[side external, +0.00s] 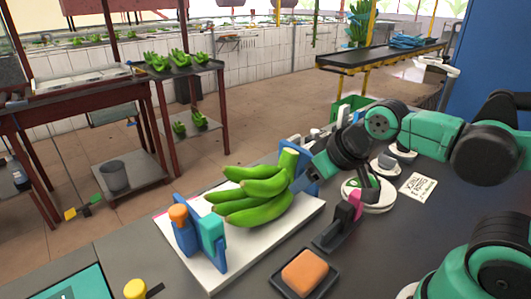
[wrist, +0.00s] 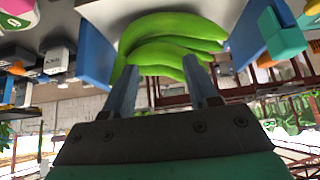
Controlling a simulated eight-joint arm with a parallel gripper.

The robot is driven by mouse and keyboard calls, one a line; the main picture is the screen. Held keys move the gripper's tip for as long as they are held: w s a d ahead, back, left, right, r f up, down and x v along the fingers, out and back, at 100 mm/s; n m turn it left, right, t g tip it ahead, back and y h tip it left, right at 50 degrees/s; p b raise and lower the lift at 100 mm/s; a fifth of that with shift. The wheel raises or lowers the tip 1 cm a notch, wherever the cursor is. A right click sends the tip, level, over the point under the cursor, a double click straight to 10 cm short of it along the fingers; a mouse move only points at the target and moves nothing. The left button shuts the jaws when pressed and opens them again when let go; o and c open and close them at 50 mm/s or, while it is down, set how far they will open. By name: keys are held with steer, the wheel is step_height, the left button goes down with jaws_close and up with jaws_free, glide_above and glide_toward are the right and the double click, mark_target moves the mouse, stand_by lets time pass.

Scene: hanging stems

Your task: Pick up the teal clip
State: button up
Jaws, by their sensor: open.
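The teal clip (side external: 212,230) stands upright at the near left end of a white board, against a blue upright panel (side external: 185,240). In the wrist view a teal block (wrist: 286,42), seemingly the same clip, shows at the upper right beside a blue panel. My gripper (wrist: 161,66) is open, with its two fingers apart and pointing at the green bananas (side external: 255,195). Nothing is clearly held between the fingers. In the side view my wrist is at the far right end of the bananas, away from the clip, and my fingertips are hard to make out.
The bananas lie on the white board (side external: 270,243) between my wrist and the clip. An orange knob (side external: 178,212) sits by the blue panel. An orange block in a black tray (side external: 304,273), a pink-topped black stand (side external: 340,225) and a yellow knob (side external: 135,288) are nearby.

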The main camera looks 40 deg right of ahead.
mark_target(211, 220)
steer(key=o, duration=0.3)
steer(key=shift+o, duration=0.2)
steer(key=w+a+g, duration=0.2)
steer(key=a, duration=0.3)
steer(key=w+a+g, duration=0.2)
steer(key=a, duration=0.3)
steer(key=w+a+r+g, duration=0.1)
steer(key=a+g, duration=0.2)
steer(key=a, duration=0.2)
steer(key=shift+w, duration=0.4)
steer(key=shift+a+f, duration=0.15)
steer(key=shift+a, duration=0.1)
steer(key=shift+a+f, duration=0.1)
steer(key=shift+f, duration=2.7)
